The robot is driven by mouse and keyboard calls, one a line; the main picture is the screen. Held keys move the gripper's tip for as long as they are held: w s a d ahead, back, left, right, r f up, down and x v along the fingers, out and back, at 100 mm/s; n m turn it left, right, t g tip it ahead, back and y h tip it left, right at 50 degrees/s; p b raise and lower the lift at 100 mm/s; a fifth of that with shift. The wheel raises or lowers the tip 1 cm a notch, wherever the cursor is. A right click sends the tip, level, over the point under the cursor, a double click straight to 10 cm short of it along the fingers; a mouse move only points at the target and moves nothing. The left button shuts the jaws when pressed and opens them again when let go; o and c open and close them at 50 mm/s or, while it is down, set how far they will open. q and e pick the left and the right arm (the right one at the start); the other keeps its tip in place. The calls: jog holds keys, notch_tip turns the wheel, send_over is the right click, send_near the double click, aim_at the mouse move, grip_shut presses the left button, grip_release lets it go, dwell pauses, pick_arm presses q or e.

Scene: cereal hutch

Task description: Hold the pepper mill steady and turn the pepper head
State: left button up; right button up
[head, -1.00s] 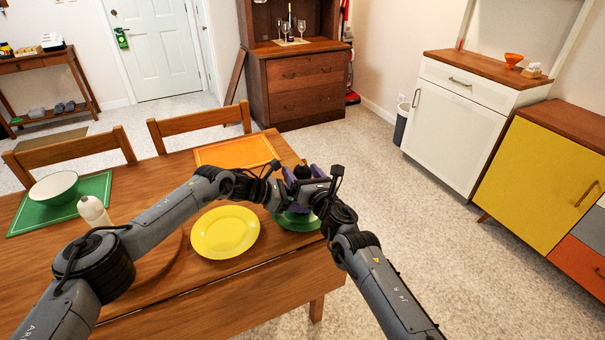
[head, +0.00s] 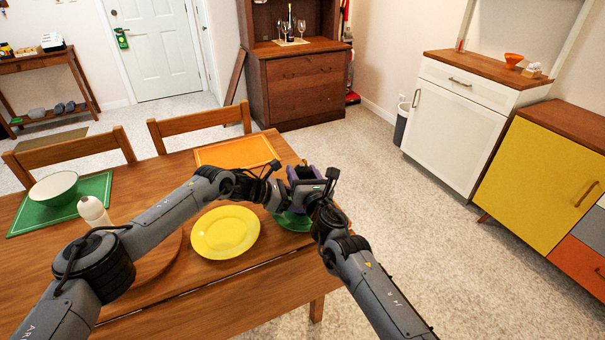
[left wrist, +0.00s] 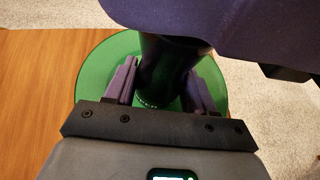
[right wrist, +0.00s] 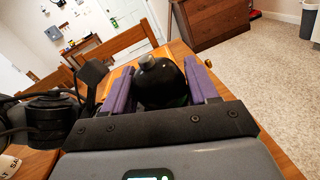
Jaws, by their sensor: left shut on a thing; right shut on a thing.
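The pepper mill stands upright over a green plate (head: 292,221) at the table's right end. Its dark body (left wrist: 163,75) sits between the purple fingers of my left gripper (left wrist: 163,88), which is shut on it low down. My right gripper (right wrist: 160,88) is shut around the round black pepper head (right wrist: 158,82), which has a small grey knob on top. In the head view my right gripper (head: 304,175) mostly hides the mill. In the left wrist view the right gripper covers the mill's upper part.
A yellow plate (head: 225,232) lies left of the green plate. An orange placemat (head: 237,151) is behind, with two chairs beyond. A white bottle (head: 94,212) and a bowl (head: 54,187) on a green mat stand at the left. Open floor lies to the right.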

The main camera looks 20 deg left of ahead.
jog(key=o, duration=1)
jog(key=shift+s+d, duration=0.1)
jog(key=shift+s, duration=0.05)
jog(key=shift+v, duration=5.8)
pick_arm(q)
jog(key=o, duration=0.9)
jog(key=shift+a, duration=0.1)
